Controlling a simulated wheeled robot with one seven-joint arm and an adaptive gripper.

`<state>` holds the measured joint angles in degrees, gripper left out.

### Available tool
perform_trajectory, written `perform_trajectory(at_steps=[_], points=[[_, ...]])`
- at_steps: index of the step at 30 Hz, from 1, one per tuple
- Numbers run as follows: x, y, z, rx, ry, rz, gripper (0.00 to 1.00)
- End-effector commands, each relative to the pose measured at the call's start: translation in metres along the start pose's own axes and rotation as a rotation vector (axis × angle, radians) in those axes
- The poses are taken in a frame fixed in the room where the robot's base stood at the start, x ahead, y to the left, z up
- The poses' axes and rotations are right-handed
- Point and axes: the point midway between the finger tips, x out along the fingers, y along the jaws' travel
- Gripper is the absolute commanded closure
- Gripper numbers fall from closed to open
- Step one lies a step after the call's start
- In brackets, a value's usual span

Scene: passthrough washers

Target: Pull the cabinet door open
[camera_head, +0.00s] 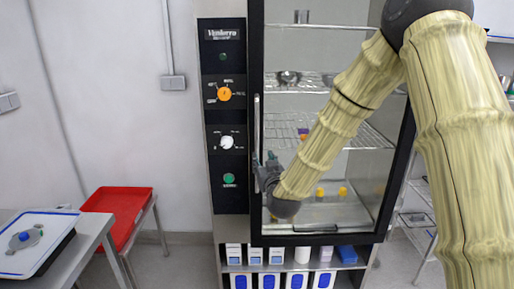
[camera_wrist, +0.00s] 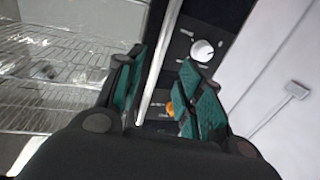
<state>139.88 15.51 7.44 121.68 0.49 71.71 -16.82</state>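The cabinet door (camera_head: 384,200) is a black-framed glass door that looks closed against the metal cabinet. Its handle (camera_head: 256,110) is a thin silver vertical bar on the door's left edge. My gripper (camera_head: 262,165) is at the lower part of the handle, and my arm hides part of the glass. In the wrist view the handle (camera_wrist: 158,70) runs between the two green-padded fingers of my gripper (camera_wrist: 165,85). The fingers are apart, with a visible gap on the right side of the bar. Whether the left finger touches the bar I cannot tell.
A control panel (camera_head: 226,120) with knobs is left of the door. Wire racks (camera_head: 285,128) show behind the glass. Boxes stand on a shelf (camera_head: 345,266) below. A red tray (camera_head: 118,205) and a table with a white tray (camera_head: 50,222) are at left.

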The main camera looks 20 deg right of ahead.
Motion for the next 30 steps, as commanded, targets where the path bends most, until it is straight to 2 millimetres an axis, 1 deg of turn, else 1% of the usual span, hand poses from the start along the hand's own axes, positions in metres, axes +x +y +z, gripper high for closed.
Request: perform_trajectory(at_steps=[5,12,18,24,30], points=[[0.023,0.000,-0.002,0.000,0.000,0.001,0.63],[0.062,0.000,-0.001,0.001,-0.002,0.000,0.63],[0.087,0.000,0.000,0.001,-0.003,0.000,0.63],[0.100,0.000,0.001,0.001,-0.002,0.000,0.63],[0.102,0.000,0.002,0.001,-0.002,0.000,0.63]])
